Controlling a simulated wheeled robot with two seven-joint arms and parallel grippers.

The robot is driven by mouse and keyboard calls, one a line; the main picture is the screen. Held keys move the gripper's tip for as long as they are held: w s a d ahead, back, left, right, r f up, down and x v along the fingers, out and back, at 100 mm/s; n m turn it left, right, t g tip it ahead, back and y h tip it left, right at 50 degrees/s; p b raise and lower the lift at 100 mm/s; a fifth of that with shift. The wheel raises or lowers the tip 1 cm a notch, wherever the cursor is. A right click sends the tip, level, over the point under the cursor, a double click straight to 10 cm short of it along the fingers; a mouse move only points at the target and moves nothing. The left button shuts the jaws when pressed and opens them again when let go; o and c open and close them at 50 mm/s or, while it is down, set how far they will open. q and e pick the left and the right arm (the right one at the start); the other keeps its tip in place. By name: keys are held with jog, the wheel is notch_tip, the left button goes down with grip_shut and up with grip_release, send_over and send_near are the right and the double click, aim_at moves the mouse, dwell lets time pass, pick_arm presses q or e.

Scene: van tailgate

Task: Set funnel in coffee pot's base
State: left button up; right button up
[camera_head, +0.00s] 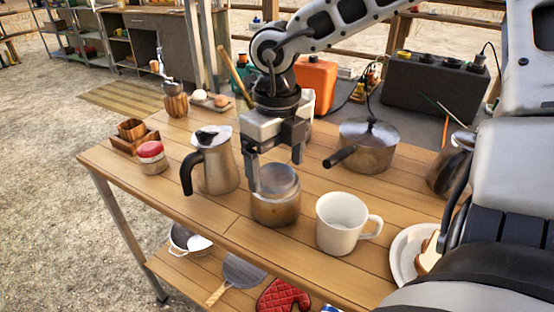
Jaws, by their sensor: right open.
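The coffee pot's metal base (275,210) stands upright on the wooden table, near its front edge. A paler metal ring shows at its top; I cannot tell whether this is the funnel or the base's own rim. No separate funnel can be made out. The pot's upper part (217,168), with a black handle and lid knob, stands to the left of the base. My right gripper (276,164) points down over the base, its fingers open and apart. One finger overlaps the base's left rim in the picture; contact is unclear. My left gripper is out of view.
A white mug (342,224) stands close right of the base. A lidded saucepan (367,146) is behind it, its handle pointing left. A red-lidded jar (151,157) and a wooden box (133,140) are at the left. A plate (408,255) lies at the right.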

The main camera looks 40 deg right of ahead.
notch_tip(320, 180, up, 16)
jog(key=p, duration=0.1)
dwell(0.4)
dwell(0.6)
